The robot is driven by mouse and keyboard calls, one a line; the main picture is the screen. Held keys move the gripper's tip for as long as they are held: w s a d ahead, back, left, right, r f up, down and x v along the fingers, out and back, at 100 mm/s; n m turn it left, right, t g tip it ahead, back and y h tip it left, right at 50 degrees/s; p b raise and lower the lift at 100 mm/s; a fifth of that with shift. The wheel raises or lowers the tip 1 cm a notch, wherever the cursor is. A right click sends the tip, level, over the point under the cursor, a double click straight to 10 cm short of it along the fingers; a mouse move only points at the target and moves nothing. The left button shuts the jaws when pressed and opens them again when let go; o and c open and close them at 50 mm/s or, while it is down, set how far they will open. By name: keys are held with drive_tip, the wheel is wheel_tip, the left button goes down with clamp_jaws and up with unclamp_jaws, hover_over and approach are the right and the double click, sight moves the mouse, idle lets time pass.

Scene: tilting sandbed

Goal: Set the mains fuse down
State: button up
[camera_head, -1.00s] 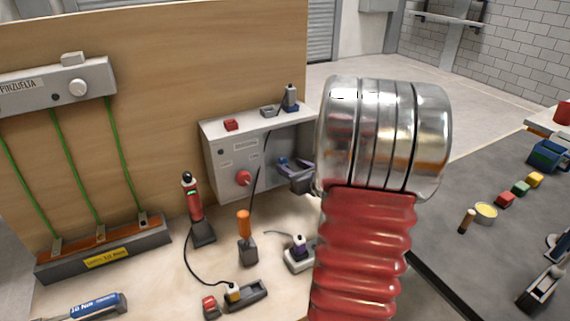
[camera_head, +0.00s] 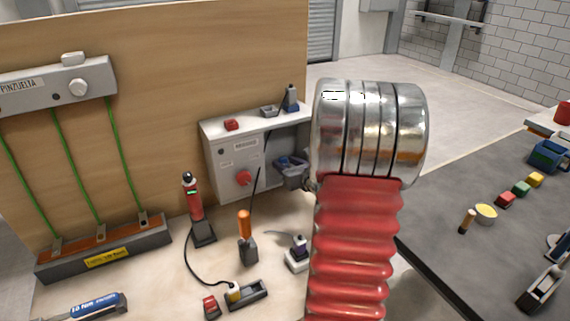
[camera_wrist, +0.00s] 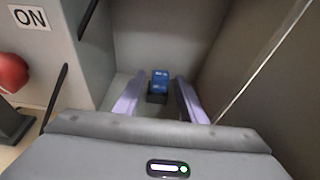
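A small blue block on a black base (camera_wrist: 159,82), which may be the mains fuse, shows beyond my gripper (camera_wrist: 158,100) in the wrist view. It is in line with the space between the two pale purple fingers. The fingers stand apart, with a visible gap on either side of the block, so they do not appear to grip it. In the head view, my gripper (camera_head: 283,161) is at the recess on the right of the grey switch box (camera_head: 222,150).
A red knob (camera_head: 243,178) is on the box front. A red block (camera_head: 231,125) and other small items sit on its top. A red tool (camera_head: 193,200), an orange-handled tool (camera_head: 244,225) and a black socket strip (camera_head: 246,294) stand on the bench.

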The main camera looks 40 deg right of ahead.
clamp_jaws()
drive_tip(key=shift+r, duration=0.1)
idle(0.3)
drive_tip(key=shift+r, duration=1.85)
drive_tip(key=s+a, duration=0.2)
drive_tip(key=s, duration=0.6)
drive_tip(key=s+a, duration=0.3)
drive_tip(key=s, duration=0.6)
drive_tip(key=shift+a+f, duration=0.15)
drive_tip(key=shift+a, duration=0.05)
drive_tip(key=shift+s, duration=0.1)
